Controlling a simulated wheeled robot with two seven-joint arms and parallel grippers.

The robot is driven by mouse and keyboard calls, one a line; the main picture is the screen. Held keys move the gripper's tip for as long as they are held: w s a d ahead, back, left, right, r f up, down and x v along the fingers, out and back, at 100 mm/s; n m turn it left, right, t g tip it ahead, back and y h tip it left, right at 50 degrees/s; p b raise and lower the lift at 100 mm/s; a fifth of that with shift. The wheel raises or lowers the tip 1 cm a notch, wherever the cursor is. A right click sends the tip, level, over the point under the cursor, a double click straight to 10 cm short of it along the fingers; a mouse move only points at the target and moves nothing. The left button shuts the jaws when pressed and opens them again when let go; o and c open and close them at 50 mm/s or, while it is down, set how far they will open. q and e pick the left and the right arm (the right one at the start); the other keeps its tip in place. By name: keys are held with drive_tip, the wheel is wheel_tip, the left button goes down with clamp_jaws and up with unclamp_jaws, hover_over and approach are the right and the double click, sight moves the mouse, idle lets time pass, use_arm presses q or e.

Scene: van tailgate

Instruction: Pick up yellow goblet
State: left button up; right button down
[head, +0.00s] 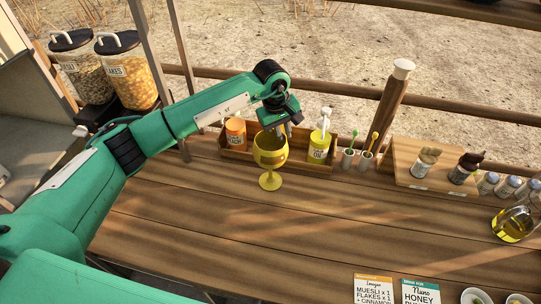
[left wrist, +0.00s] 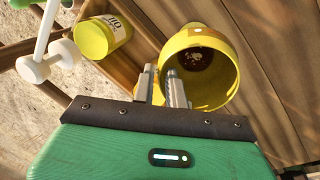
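The yellow goblet (head: 270,150) stands upright on the wooden counter, in front of the wooden condiment tray. My left gripper (head: 283,131) reaches down over the right side of its bowl from above. In the left wrist view the goblet (left wrist: 226,75) shows its open mouth, with something dark at the bottom. The left gripper's two fingers (left wrist: 162,85) lie close together astride the rim, one inside the bowl and one outside, with the yellow wall between them. The fingertips are partly hidden. My right gripper is in neither view.
The tray (head: 237,155) behind the goblet holds an orange jar (head: 236,133) and a yellow pump bottle (head: 320,143). Small cups with brushes (head: 366,158) and a board (head: 408,173) with bottles stand to the right. Cereal dispensers (head: 125,72) are at the left. The front counter is mostly clear.

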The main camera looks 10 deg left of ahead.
use_arm(q)
drive_tip(key=shift+w+d+f+p, duration=0.1)
drive_tip(key=shift+f+p, duration=0.05)
drive_tip(key=shift+f, duration=0.45)
drive_tip(key=shift+w+d+f+p, duration=0.1)
drive_tip(key=shift+f+p, duration=0.05)
drive_tip(key=shift+f, duration=0.4)
clamp_jaws()
drive_tip(key=shift+r, duration=0.15)
